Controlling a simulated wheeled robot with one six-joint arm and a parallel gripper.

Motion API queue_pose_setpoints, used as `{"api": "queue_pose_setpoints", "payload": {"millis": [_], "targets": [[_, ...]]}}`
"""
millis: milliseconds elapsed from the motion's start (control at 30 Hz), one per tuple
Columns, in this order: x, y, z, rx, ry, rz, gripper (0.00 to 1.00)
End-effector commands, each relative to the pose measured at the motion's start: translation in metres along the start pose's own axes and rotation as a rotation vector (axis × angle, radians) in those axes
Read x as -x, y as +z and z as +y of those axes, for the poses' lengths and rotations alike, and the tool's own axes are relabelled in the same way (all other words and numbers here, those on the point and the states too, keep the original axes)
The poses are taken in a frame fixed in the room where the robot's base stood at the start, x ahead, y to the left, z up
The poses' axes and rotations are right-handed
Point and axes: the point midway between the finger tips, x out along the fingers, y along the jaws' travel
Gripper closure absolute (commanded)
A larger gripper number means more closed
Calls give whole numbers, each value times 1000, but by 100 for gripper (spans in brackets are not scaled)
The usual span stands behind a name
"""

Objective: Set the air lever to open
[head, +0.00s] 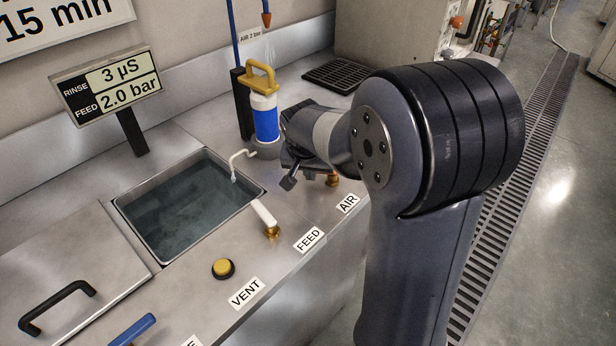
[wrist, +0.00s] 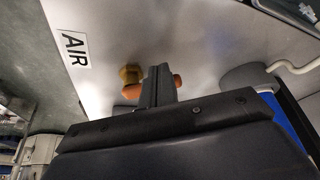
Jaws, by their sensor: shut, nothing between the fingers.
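The air lever shows in the wrist view as an orange handle (wrist: 132,91) beside a brass fitting (wrist: 130,73), near the AIR label (wrist: 74,49). My gripper (wrist: 158,72) is shut and empty. Its fingers cover the middle of the orange handle, and orange shows on both sides of them. I cannot tell whether they touch it. In the head view the brass fitting (head: 333,181) shows just behind the AIR label (head: 348,203), under my gripper (head: 289,182). My arm hides most of the lever there, so its setting is unclear.
A blue and white cartridge with a yellow handle (head: 265,110) stands just left of my gripper. Nearer are a water-filled sink (head: 185,215), a spout (head: 240,157), the white feed lever (head: 264,214) and a yellow button (head: 222,268). A black drain mat (head: 338,75) lies behind.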

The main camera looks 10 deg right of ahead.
Motion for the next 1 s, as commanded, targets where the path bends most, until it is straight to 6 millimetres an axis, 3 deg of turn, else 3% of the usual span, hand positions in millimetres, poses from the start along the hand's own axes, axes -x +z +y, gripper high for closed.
{"api": "queue_pose_setpoints", "payload": {"millis": [1000], "targets": [[-4,-8,-3,-88,36,-1,100]]}}
